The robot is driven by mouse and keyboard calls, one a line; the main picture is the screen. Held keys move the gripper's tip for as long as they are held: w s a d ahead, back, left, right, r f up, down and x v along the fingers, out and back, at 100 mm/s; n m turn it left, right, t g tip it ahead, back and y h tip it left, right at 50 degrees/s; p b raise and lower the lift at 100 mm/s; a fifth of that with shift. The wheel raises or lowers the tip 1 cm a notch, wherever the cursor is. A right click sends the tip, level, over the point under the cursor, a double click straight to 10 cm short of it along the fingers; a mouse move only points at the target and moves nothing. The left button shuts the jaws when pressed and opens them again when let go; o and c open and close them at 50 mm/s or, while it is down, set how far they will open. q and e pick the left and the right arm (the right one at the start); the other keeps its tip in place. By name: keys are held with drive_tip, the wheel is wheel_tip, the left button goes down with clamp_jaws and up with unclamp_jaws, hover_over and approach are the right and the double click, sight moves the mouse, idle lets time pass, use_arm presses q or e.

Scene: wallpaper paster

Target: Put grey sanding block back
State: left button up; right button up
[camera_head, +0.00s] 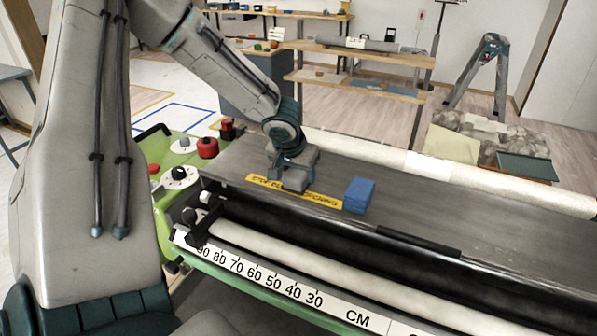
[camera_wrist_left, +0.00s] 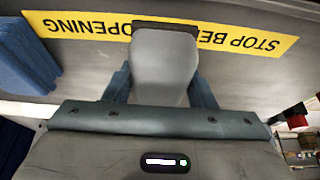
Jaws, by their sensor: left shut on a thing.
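The grey sanding block (camera_wrist_left: 163,60) is between the fingers of my left gripper (camera_wrist_left: 163,92) in the left wrist view, with a dark strip along its far edge. In the head view, my left gripper (camera_head: 284,178) points down over the yellow warning label on the machine's grey top, shut on the block. The block is low at the label; I cannot tell if it touches the surface. Most of it is hidden by the gripper in the head view. My right gripper is not in view.
A blue block (camera_head: 358,195) stands on the grey top (camera_head: 400,215) just right of the yellow label (camera_head: 325,199). A pale roller (camera_head: 300,257) and a centimetre scale run along the front. Red knobs (camera_head: 207,147) are on the green side panel. The top's right part is clear.

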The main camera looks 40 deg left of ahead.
sight(292, 176)
use_arm(q)
drive_tip(key=o, duration=0.9)
drive_tip(key=shift+o, duration=0.4)
drive_tip(key=shift+r, duration=0.1)
drive_tip(key=shift+p, duration=0.3)
drive_tip(key=v, duration=0.9)
drive_tip(key=shift+a+r, duration=0.15)
drive_tip(key=shift+r, duration=0.1)
drive_tip(key=shift+s+r, duration=0.3)
drive_tip(key=shift+r, duration=0.35)
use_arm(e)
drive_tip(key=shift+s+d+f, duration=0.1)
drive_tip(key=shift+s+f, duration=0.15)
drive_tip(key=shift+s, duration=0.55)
